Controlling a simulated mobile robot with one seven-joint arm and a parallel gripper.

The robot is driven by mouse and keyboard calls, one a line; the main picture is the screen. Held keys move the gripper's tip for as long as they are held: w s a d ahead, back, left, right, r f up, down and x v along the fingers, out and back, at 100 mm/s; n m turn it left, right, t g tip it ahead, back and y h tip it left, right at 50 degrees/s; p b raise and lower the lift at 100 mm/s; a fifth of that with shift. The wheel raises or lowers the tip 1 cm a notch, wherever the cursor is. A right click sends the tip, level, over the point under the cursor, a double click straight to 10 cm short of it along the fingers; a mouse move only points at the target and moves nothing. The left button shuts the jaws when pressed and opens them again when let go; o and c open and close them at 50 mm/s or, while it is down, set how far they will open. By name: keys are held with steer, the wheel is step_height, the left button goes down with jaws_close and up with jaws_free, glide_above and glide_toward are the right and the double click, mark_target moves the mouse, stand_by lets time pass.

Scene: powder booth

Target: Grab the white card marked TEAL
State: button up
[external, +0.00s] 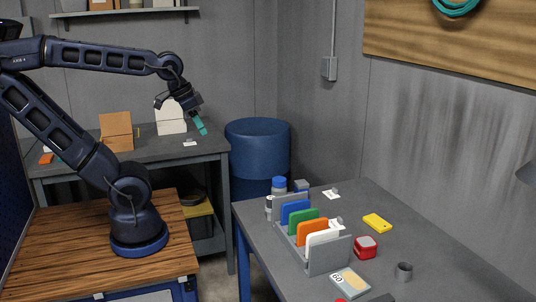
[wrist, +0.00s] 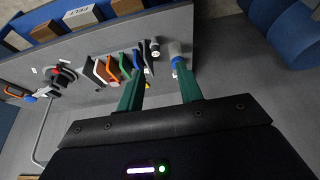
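I cannot read TEAL on anything in these frames. A white card (external: 322,240) stands upright in the grey rack (external: 330,262) at the front of a row with orange (external: 313,232), green (external: 304,221) and blue (external: 295,211) ones. In the wrist view the same row shows small, with the orange card (wrist: 105,70) clearest. A small white label lies flat on the back bench (external: 190,143) and another on the right table (external: 332,194). My gripper (external: 202,128) is above the back bench, well away from the rack. Its teal fingers (wrist: 158,70) are apart with nothing between them.
A yellow block (external: 377,222), red box (external: 366,247), grey cup (external: 404,271) and beige labelled box (external: 350,282) sit right of or before the rack. A blue-lidded bottle (external: 279,185) stands behind it. A blue drum (external: 258,155) stands between bench and table.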

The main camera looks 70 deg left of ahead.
steer(key=n+g+h, duration=0.4)
steer(key=n+h, duration=0.1)
steer(key=n, duration=1.3)
glide_above(335, 188)
steer(key=a, duration=0.5)
step_height(335, 188, down, 24)
steer(key=shift+y, duration=0.3)
steer(key=x, duration=1)
steer(key=shift+s+d+f, duration=0.15)
steer(key=shift+s+d, duration=0.1)
steer(key=shift+d, duration=0.2)
jaws_close()
